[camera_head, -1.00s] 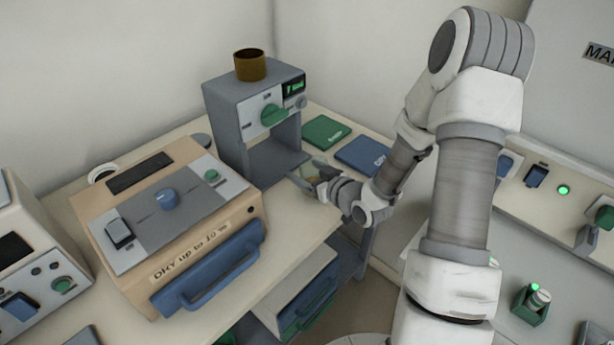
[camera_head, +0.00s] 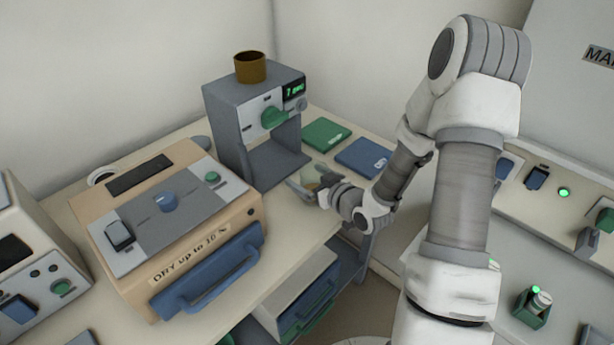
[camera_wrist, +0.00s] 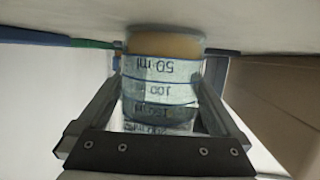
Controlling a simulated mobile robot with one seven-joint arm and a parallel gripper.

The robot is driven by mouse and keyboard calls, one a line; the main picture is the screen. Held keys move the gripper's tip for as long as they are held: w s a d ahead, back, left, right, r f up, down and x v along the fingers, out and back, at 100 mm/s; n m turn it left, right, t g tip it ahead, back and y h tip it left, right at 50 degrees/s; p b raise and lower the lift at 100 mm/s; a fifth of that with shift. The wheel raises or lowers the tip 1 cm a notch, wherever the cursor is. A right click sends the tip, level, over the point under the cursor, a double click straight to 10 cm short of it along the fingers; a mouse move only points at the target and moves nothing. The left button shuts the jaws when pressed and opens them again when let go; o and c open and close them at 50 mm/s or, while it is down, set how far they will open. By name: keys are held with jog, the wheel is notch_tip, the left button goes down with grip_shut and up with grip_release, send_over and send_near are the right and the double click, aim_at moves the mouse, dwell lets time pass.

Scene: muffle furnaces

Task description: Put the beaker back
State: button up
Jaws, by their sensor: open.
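A clear glass beaker (camera_wrist: 158,88) with volume marks such as 50 ml and 100 stands between the two fingers of my gripper (camera_wrist: 158,100) in the wrist view. It looks upside down there and has a tan content or surface at its far end. In the head view my gripper (camera_head: 304,184) is at the table (camera_head: 285,222), just right of the grey coffee-machine-like device (camera_head: 252,120). The beaker (camera_head: 312,188) shows only partly there, behind the fingers. The jaws are open around it; contact cannot be told.
The grey device carries a brown cup (camera_head: 250,68) on top. A green pad (camera_head: 326,134) and a blue pad (camera_head: 362,157) lie behind my gripper. A tan furnace (camera_head: 165,225) with a blue handle stands left. The table's front edge is close to my gripper.

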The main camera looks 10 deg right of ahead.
jog(key=p+v, duration=0.1)
jog(key=v, duration=0.3)
jog(key=p+v, duration=0.1)
jog(key=v, duration=0.4)
jog(key=shift+s+r, duration=0.1)
jog(key=shift+r, duration=0.2)
jog(key=p+v, duration=0.1)
jog(key=p, duration=0.2)
jog(key=shift+s+d, duration=0.15)
jog(key=shift+s, duration=0.25)
jog(key=shift+s+d, duration=0.1)
jog(key=shift+s, duration=0.05)
